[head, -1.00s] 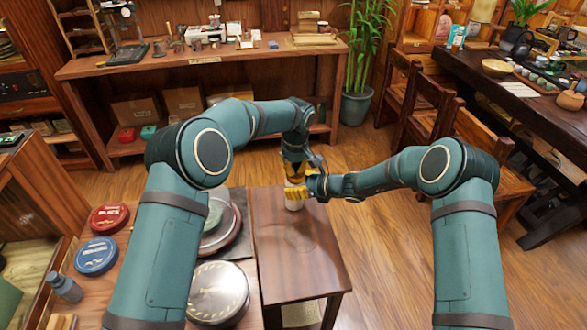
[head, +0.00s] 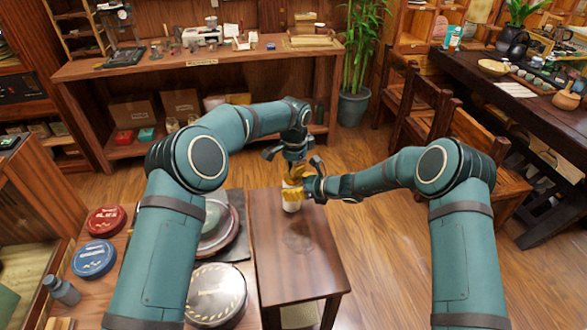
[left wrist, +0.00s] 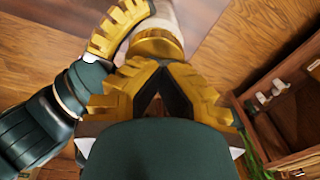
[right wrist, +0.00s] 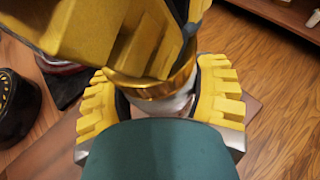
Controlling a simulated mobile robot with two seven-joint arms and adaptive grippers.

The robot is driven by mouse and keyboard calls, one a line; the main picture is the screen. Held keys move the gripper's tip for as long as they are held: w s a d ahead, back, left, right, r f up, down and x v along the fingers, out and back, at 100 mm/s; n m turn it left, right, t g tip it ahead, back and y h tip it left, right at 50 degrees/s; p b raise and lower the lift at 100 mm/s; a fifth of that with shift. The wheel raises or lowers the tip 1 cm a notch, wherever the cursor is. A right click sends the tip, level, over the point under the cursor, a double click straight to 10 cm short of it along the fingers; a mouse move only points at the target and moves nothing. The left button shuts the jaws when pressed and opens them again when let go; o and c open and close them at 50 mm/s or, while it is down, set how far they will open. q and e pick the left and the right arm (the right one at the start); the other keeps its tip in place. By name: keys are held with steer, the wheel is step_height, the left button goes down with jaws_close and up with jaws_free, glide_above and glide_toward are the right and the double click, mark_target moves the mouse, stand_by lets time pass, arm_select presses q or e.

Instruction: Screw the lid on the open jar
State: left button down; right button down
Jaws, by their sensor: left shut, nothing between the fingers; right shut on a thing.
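The pale jar (head: 292,205) stands upright near the far end of the small wooden table (head: 302,255). My right gripper (head: 296,191) is shut around its body, a yellow finger on each side in the right wrist view (right wrist: 160,105). The gold lid (right wrist: 155,87) sits on top of the jar and also shows in the left wrist view (left wrist: 158,44). How tightly it sits cannot be told. My left gripper (head: 293,172) points down just above the lid, shut with nothing between its fingers (left wrist: 163,68). Its fingers partly hide the lid.
Tea cakes and round tins, one red (head: 106,220) and one blue (head: 94,259), lie on the lower left table. A dark round cake (head: 216,293) is beside the small table, whose near part is clear. A chair (head: 478,140) stands at right.

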arm_select(q)
steer(key=c, duration=1.1)
jaws_free()
steer(key=shift+f, duration=0.15)
arm_select(e)
steer(key=shift+w+r, duration=0.1)
steer(key=shift+r, duration=0.1)
arm_select(q)
steer(key=shift+o, duration=0.2)
